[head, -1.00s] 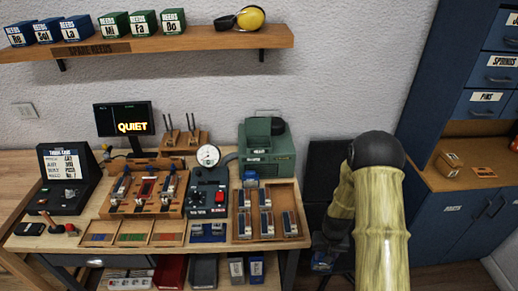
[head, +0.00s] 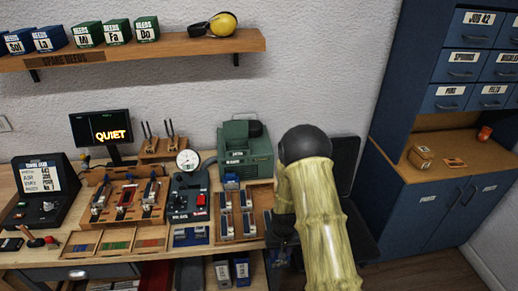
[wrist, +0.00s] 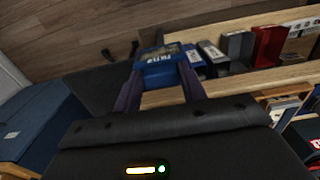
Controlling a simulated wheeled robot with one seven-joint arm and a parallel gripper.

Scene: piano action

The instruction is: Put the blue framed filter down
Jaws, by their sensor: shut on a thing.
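The blue framed filter (wrist: 160,70) shows in the wrist view between my two dark fingers, with pale lettering on its near edge and a dark face on top. My gripper (wrist: 160,80) is shut on it. The filter is in front of the workbench (wrist: 240,83) edge in that view; I cannot tell whether it touches anything below. In the head view my pale yellow arm reaches down at the right end of the workbench (head: 105,258). It hides most of my gripper and the filter there.
A wooden tray (head: 264,194) of small blocks and a green machine (head: 244,150) stand near the bench's right end. A dark seat-like thing (head: 345,160) is behind my arm. A blue cabinet (head: 425,205) stands at right. Lower-shelf books include a red one (wrist: 268,46).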

